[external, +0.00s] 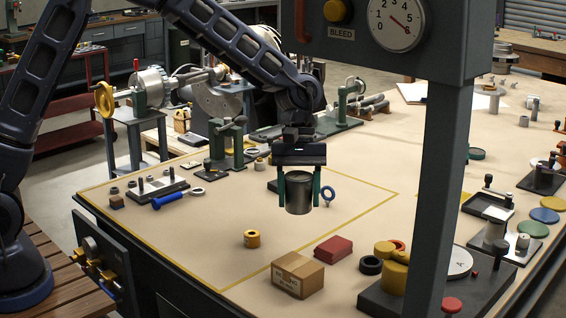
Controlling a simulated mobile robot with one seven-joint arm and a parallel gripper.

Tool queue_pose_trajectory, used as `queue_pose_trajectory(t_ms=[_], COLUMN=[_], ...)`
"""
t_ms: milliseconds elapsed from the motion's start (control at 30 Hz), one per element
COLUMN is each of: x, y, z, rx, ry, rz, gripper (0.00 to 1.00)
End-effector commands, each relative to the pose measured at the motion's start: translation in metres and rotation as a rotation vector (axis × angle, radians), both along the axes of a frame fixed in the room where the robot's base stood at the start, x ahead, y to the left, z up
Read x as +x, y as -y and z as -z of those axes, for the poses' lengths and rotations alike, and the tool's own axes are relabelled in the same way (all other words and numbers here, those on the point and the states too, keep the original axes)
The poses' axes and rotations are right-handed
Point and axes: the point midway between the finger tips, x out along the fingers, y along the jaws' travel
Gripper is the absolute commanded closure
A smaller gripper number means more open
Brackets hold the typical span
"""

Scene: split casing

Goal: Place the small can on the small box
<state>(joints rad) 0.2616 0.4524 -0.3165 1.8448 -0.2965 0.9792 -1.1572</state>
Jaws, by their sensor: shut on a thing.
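A small dark grey metal can (299,198) is upright between the two green fingers of my gripper (299,190). My gripper points down and is shut on the can. I cannot tell how far the can's base is above the table. A small brown cardboard box (291,278) with a label on its side stands near the table's front edge, below the can in the picture and apart from it. The box's top shows bare.
A grey post (446,190) with a gauge rises at right. The tabletop inside the yellow line is mostly clear.

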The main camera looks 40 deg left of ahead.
Motion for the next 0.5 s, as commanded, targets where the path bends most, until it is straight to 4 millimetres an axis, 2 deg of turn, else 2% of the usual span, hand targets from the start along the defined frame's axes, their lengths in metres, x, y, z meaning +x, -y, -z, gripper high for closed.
queue_pose_trajectory(t_ms=[33, 300, 500], x=[0.000, 0.000, 0.001], y=[0.000, 0.000, 0.000], z=[0.012, 0.069, 0.091], rx=[0.000, 0.000, -0.001], ry=[-0.002, -0.003, 0.000], rz=[-0.001, -0.002, -0.001], gripper=[0.76, 0.76, 0.76])
